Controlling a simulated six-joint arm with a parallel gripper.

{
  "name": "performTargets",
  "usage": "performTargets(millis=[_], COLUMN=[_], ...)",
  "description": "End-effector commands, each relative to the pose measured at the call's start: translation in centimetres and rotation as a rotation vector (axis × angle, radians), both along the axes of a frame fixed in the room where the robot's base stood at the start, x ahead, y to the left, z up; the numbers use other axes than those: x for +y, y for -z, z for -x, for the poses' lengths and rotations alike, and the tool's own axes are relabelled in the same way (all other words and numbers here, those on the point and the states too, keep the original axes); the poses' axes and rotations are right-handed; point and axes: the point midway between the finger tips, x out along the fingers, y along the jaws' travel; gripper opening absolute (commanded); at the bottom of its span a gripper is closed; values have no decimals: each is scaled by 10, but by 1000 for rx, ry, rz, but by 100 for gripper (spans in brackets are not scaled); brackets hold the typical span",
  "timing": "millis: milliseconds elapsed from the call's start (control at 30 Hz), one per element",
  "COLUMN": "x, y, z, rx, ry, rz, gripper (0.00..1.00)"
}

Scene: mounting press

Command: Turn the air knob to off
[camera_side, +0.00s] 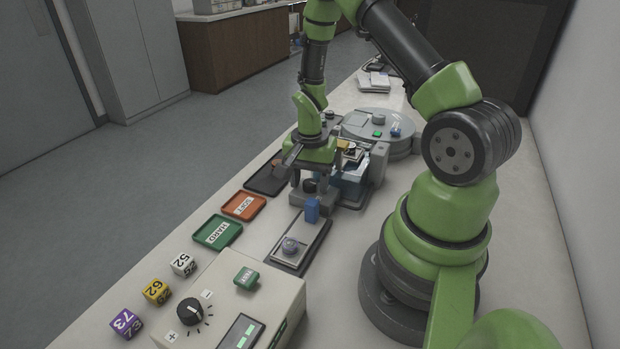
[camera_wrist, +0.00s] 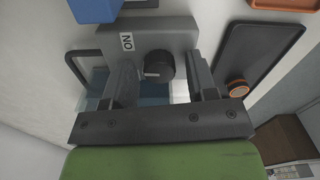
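The air knob (camera_wrist: 160,66) is a round black knob on the face of a grey block (camera_wrist: 185,32) in the wrist view. A pale mark shows on the knob, and an "ON" label (camera_wrist: 127,41) sits beside it, upside down in this view. The knob also shows in the side view (camera_side: 309,186), low on the press. My gripper (camera_wrist: 162,70) is open, with one finger on each side of the knob and a visible gap to both. In the side view my gripper (camera_side: 305,182) is at the front of the press, partly hiding it.
A dark tray (camera_side: 262,186) with an orange-rimmed piece (camera_wrist: 238,88) lies beside my gripper. Orange (camera_side: 243,206) and green (camera_side: 218,232) trays, several number cubes and a tester box (camera_side: 270,282) are nearer the camera.

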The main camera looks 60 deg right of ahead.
Motion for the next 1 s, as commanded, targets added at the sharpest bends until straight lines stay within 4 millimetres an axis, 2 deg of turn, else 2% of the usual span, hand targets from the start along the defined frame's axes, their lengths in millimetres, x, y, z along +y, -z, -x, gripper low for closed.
performTargets(millis=[33,167,200,500,733,767,833,867,1000], x=[0,0,0,0,-1,-1,-1,-1,-1], y=[0,0,0,0,0,0,0,0,0], z=[0,0,0,0,0,0,0,0,0], rx=[0,0,0,0,-1,-1,-1,0,0], ry=[0,0,0,-124,-126,-126,-125,-125,-125], rz=[0,0,0,2,3,3,3,2,2], gripper=[40,11,7,7,7,38,54,57,57])
